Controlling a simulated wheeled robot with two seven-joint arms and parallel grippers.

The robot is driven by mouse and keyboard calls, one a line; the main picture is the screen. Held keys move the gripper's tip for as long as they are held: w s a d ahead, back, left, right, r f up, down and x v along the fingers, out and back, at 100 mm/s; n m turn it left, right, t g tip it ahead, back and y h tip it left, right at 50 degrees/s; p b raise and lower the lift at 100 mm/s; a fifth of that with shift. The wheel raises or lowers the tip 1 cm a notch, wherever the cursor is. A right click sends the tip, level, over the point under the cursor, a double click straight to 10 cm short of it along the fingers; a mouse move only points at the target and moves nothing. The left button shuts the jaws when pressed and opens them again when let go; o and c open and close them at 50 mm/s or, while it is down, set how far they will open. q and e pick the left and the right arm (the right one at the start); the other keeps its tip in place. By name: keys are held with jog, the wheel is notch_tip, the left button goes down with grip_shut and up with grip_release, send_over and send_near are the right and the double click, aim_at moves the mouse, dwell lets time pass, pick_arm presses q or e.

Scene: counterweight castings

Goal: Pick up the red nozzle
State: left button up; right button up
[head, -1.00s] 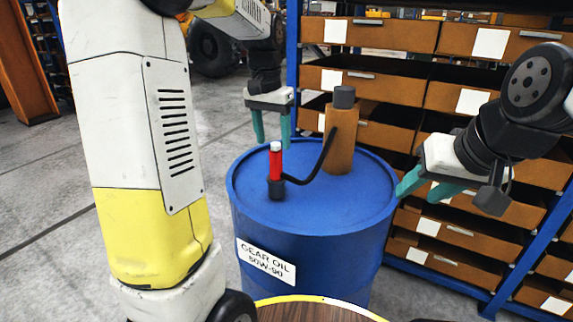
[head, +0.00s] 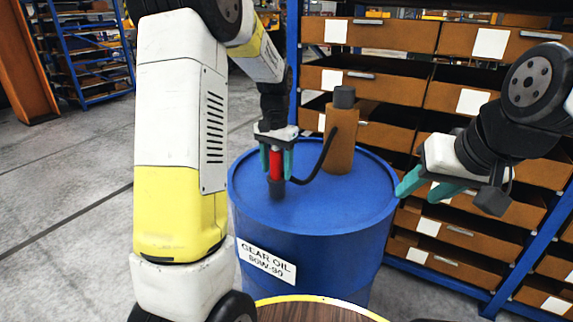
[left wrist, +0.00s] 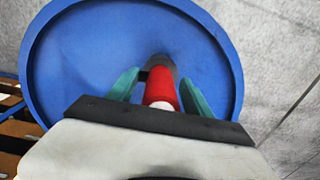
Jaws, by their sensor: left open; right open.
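The red nozzle (head: 276,166) stands upright in a dark holder (head: 277,188) on top of the blue drum (head: 330,205). My left gripper (head: 276,165) is above the drum with its teal fingers open, one on each side of the nozzle. In the left wrist view the red nozzle (left wrist: 161,88) lies between the two open fingers (left wrist: 158,92), with gaps visible on both sides. My right gripper (head: 430,190) is open and empty at the drum's right rim.
A brown cylinder (head: 341,138) with a dark cap stands on the drum behind the nozzle. A black hose (head: 322,162) curves from it to the nozzle. Shelves of brown bins (head: 370,78) stand behind. A round wooden top (head: 315,312) is at the front.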

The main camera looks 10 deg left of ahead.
pick_arm(q)
jog(key=c, duration=1.2)
